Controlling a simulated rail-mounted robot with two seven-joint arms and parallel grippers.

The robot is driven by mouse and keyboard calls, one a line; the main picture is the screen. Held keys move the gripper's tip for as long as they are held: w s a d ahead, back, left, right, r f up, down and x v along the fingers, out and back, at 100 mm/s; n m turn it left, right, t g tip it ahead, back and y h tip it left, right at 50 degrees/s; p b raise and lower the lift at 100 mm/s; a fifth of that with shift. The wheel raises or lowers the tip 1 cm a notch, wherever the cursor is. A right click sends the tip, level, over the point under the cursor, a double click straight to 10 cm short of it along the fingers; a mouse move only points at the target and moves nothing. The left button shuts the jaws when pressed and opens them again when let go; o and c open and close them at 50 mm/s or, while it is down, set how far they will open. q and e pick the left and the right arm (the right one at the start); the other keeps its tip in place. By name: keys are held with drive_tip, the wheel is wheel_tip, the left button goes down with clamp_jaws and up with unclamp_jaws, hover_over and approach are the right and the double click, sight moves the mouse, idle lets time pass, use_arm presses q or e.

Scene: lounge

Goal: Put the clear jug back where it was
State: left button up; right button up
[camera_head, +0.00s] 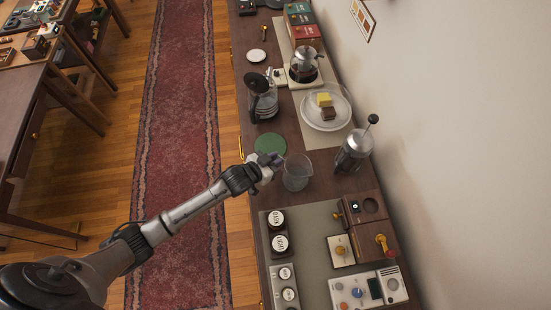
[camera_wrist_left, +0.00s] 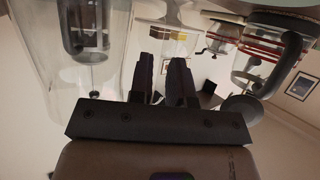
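The clear jug (camera_head: 297,174) stands upright on or just above the dark sideboard, right of a round green coaster (camera_head: 270,144). My left gripper (camera_head: 274,161) is at the jug's left side, close to its rim. In the left wrist view the jug's clear wall (camera_wrist_left: 55,65) fills the left side, beside the fingers of the left gripper (camera_wrist_left: 166,75). A narrow gap shows between these fingers. Whether a clear handle lies in it cannot be told. The green coaster is bare. My right gripper is not in view.
A French press (camera_head: 352,152) stands right of the jug. A black-handled glass carafe (camera_head: 262,102) and a plate (camera_head: 343,118) with cake stand beyond. A mat (camera_head: 312,225) with canisters and a grinder lies in front. The wall bounds the right.

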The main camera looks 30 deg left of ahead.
use_arm(q)
drive_tip(key=o, duration=0.4)
drive_tip(key=shift+c, duration=0.2)
drive_tip(key=v, duration=1.2)
drive_tip(key=shift+p, duration=0.3)
drive_tip(key=s+d+n+g+y, duration=0.1)
drive_tip(key=s+g+y, duration=0.3)
drive_tip(key=s+g, duration=0.5)
drive_tip(key=s+n, duration=0.1)
drive_tip(key=s, duration=0.9)
drive_tip(key=shift+s+d+r+y, duration=0.2)
drive_tip(key=shift+s+d+y, duration=0.05)
drive_tip(key=shift+s+y, duration=0.05)
